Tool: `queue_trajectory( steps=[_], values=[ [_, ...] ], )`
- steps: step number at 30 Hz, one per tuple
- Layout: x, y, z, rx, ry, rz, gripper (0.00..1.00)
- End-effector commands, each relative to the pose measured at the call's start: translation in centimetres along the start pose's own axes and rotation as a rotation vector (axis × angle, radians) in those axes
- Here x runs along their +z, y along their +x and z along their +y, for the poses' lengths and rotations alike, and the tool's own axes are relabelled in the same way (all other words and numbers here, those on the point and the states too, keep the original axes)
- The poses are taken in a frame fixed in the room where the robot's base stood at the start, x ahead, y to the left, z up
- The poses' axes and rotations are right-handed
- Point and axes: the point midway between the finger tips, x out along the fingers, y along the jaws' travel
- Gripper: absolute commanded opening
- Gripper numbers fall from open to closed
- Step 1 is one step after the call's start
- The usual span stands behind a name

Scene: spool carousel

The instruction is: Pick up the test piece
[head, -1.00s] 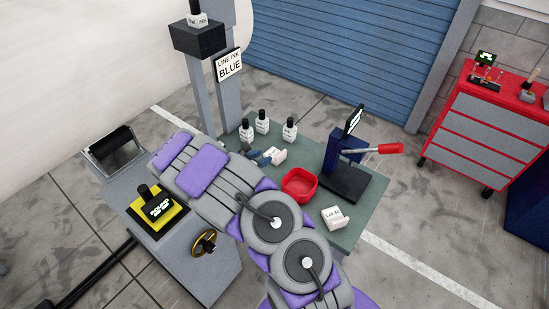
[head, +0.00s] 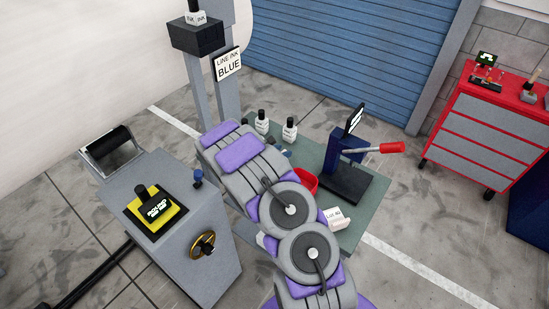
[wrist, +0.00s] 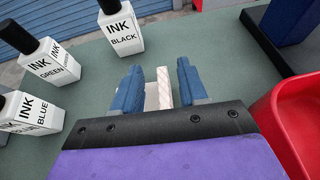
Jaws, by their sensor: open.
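My gripper (wrist: 159,68) is open, its two blue fingers apart over the green bench top. A pale, narrow block (wrist: 165,88), apparently the test piece, shows between the fingers in the wrist view. A gap shows between it and the left finger. The right finger is very close to it, and I cannot tell whether they touch. Its near end is hidden by the gripper body. In the head view my arm covers most of the gripper and the block.
Ink bottles stand close by: black (wrist: 122,28), green (wrist: 47,62) and blue (wrist: 25,112). A red tray (wrist: 282,110) is close on the right. A dark blue lever press (head: 345,160) and a white labelled block (head: 333,218) are also on the bench (head: 368,205).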

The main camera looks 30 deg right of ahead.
Motion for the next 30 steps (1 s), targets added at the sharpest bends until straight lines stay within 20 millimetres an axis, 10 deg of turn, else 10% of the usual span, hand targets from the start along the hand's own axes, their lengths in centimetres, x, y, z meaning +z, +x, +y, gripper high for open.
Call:
queue_trajectory(
  steps=[5,18,30],
  values=[
    [0.0,-0.03,-0.04,-0.001,-0.001,0.0,0.43],
    [-0.03,-0.05,-0.05,-0.001,-0.001,0.0,0.0],
    [0.09,-0.09,-0.06,-0.001,-0.001,0.0,0.0]
  ],
)
